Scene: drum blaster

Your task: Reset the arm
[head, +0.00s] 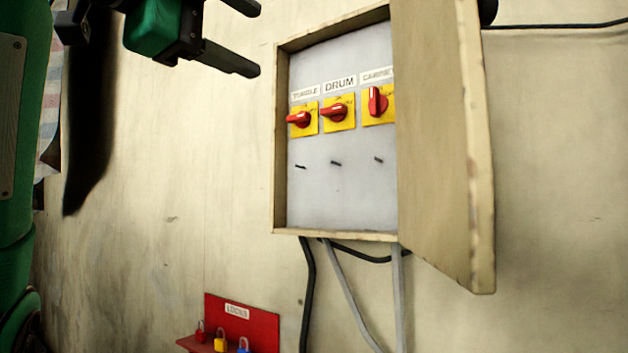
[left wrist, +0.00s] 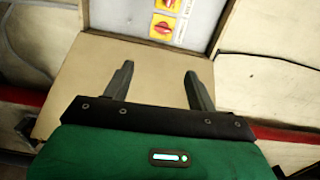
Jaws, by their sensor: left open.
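My left gripper (head: 250,38) is open and empty at the top of the head view, left of the wall cabinet and apart from it. In the left wrist view its two dark fingers (left wrist: 158,88) are spread with nothing between them. The wall cabinet (head: 281,150) has its door (head: 435,140) swung open to the right. Inside are three red rotary switches on yellow plates: the left one (head: 298,119), the DRUM one (head: 335,112) and the right one (head: 377,102). The left two handles lie roughly sideways; the right one stands upright. My right gripper is not in view.
A red lock board (head: 256,325) labelled LOCKS is below the cabinet, with red (head: 200,331), yellow (head: 220,342) and blue (head: 243,345) padlocks. Cables (head: 308,290) hang under the cabinet. The open door juts outward. The wall left of the cabinet is clear.

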